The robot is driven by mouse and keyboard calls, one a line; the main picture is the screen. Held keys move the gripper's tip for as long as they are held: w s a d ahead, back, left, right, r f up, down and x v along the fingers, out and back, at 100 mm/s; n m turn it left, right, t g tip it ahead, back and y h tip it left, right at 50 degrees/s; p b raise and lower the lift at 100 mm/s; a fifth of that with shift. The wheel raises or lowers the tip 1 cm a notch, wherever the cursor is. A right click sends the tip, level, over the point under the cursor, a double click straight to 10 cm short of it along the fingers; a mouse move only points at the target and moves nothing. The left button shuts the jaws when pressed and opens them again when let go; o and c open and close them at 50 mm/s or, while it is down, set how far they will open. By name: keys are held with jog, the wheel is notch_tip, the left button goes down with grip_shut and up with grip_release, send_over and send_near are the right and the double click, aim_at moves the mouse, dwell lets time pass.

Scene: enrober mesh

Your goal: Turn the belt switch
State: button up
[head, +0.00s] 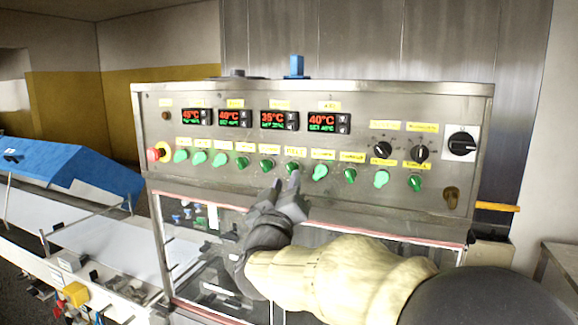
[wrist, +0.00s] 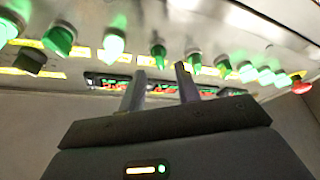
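A row of green switch knobs runs across the steel control panel (head: 225,182), each under a yellow label too blurred to read for certain, so I cannot tell which is the belt switch. My gripper (head: 286,178) is in front of the row's middle, just below a darker green knob (head: 292,166). In the wrist view, this knob (wrist: 158,51) lines up with the gap between the two fingertips (wrist: 160,70). The fingers are apart with nothing between them; I cannot tell whether they touch the knob. A brightly lit knob (head: 320,171) is just to the right.
A red emergency button (head: 159,152) is at the panel's left. Temperature displays (head: 279,121) are above the row, with black selectors (head: 382,150) and a large rotary switch (head: 462,143) on the right. A clear-windowed housing is below. A blue-covered conveyor (head: 70,170) stands at left.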

aim_at(290, 171)
jog(key=p+x, duration=0.1)
jog(key=x, duration=0.3)
grip_shut()
